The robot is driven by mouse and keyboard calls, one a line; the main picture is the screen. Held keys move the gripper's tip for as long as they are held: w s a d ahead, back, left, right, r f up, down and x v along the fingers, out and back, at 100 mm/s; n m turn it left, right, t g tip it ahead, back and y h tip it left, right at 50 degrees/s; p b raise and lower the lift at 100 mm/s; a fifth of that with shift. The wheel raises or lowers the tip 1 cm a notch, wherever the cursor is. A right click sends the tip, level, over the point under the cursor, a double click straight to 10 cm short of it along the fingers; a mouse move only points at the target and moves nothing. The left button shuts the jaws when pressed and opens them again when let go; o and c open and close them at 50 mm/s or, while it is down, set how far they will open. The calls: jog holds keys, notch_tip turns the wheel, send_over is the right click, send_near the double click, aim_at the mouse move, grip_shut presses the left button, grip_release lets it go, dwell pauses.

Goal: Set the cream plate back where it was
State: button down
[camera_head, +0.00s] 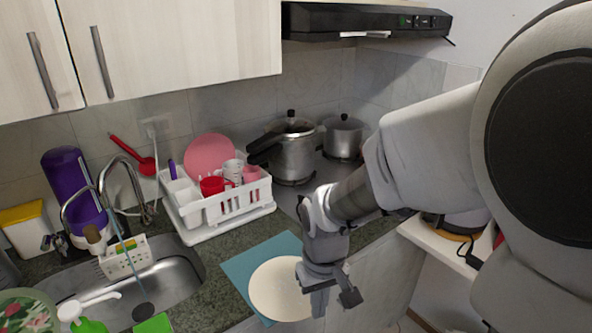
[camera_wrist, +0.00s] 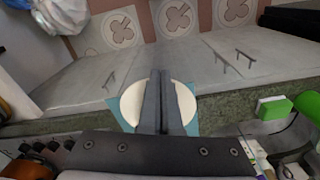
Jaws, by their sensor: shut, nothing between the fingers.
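The round cream plate (camera_head: 275,290) lies flat on a teal mat (camera_head: 242,268) at the front edge of the counter. My gripper (camera_head: 335,298) is just right of the plate in the head view, with its fingers pointing down and overlapping the plate's right side. In the wrist view the closed fingers (camera_wrist: 161,74) cover the middle of the plate (camera_wrist: 131,104), and its left and right parts show beside them. My gripper is shut and empty. I cannot tell whether the fingers touch the plate.
A white dish rack (camera_head: 235,205) with a pink plate and cups stands behind the mat. A steel sink (camera_head: 175,285) is to the left. A pressure cooker (camera_head: 295,155) and a pot (camera_head: 343,138) stand on the stove. The counter's front edge is close to the plate.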

aim_at(305, 309)
jog(key=w+f, duration=0.4)
jog(key=f, duration=0.7)
jog(key=shift+w+a+f, duration=0.2)
jog(key=shift+w+a, duration=0.15)
jog(key=shift+w+a+b, duration=0.2)
jog(key=shift+w+a, duration=0.05)
jog(key=shift+w, duration=0.65)
jog(key=shift+w+a+b, duration=0.15)
jog(key=shift+w+a, duration=0.1)
jog(key=shift+w, duration=0.6)
jog(key=shift+s, duration=0.1)
